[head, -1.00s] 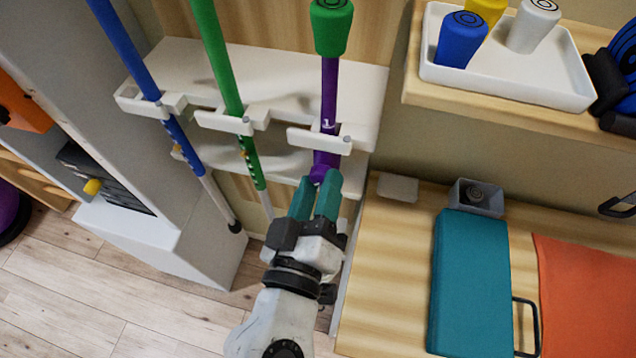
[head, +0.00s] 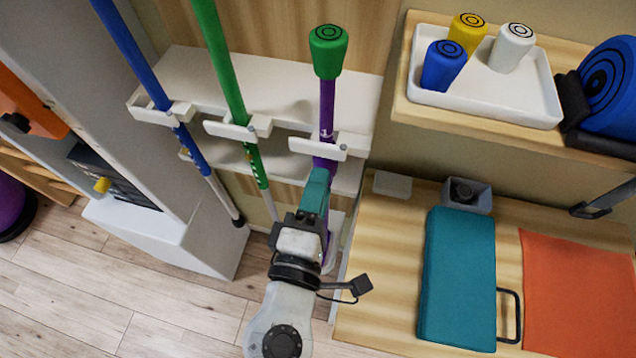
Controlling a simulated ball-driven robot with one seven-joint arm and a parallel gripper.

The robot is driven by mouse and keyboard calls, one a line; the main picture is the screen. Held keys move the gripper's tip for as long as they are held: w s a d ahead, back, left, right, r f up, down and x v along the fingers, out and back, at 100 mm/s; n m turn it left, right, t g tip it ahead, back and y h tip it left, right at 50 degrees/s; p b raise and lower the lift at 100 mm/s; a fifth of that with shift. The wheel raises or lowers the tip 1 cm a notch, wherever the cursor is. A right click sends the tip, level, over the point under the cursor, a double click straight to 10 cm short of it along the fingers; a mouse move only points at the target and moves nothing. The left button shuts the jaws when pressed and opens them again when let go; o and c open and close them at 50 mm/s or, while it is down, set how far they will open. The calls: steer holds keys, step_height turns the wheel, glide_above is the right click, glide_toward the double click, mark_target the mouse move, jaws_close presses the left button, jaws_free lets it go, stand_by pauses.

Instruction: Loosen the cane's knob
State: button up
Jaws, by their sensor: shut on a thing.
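The purple cane (head: 327,108) hangs upright in a white clip (head: 318,149) on the rack, with a green cap (head: 328,52) at its upper end. My gripper (head: 317,178) is at the cane just below the clip. Its teal fingers are seen edge-on, one in front of the other, and are shut on the cane's knob. The fingers hide the knob, so its turn and looseness cannot be seen. Part of the purple shaft shows below, behind my gripper.
A blue cane (head: 133,55) and a green cane (head: 218,62) hang in clips to the left. On the right, a shelf carries a white tray (head: 490,101) of coloured caps. Below it, a wooden bench (head: 385,270) holds a teal pad (head: 458,280) and an orange one (head: 578,295).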

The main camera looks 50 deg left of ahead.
steer(key=n+p, duration=0.5)
steer(key=n, duration=0.6)
steer(key=shift+f+n, duration=0.1)
steer(key=shift+n, duration=0.3)
stand_by(0.3)
steer(key=o, duration=1)
steer(key=shift+o, duration=0.2)
steer(key=shift+s, duration=0.1)
steer(key=b+v, duration=0.2)
steer(key=v, duration=0.8)
steer(key=shift+s, duration=0.3)
steer(key=shift+w+d, duration=0.1)
steer(key=shift+d, duration=0.1)
